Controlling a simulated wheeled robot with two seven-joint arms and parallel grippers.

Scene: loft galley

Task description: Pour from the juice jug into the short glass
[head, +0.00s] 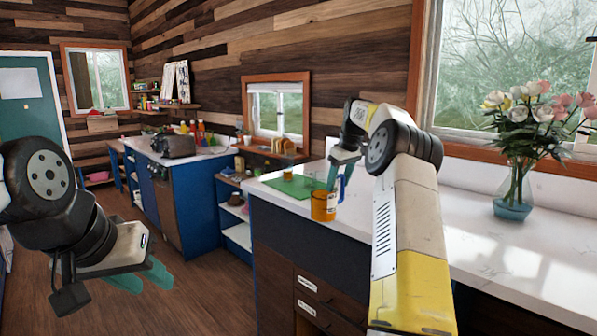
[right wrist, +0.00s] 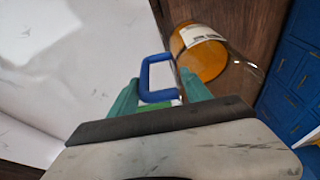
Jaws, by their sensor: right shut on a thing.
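The juice jug (head: 323,206) is a clear vessel with orange juice and a blue handle. In the right wrist view the jug (right wrist: 203,55) appears beyond the white counter's edge, against dark wood. My right gripper (head: 338,172) is shut on the blue handle (right wrist: 158,80), with its teal fingers on either side in the wrist view. A small amber-coloured vessel (head: 288,174), perhaps the short glass, stands at the green mat, left of the jug; its details are too small to tell. My left gripper (head: 146,278) is empty above the floor, its teal fingers apart.
The green mat (head: 290,187) lies on the white counter (head: 450,218). A glass vase of flowers (head: 513,190) stands at the right by the window. Blue cabinets (head: 195,205) with a toaster-like appliance (head: 173,146) stand farther back. Wooden floor is clear at left.

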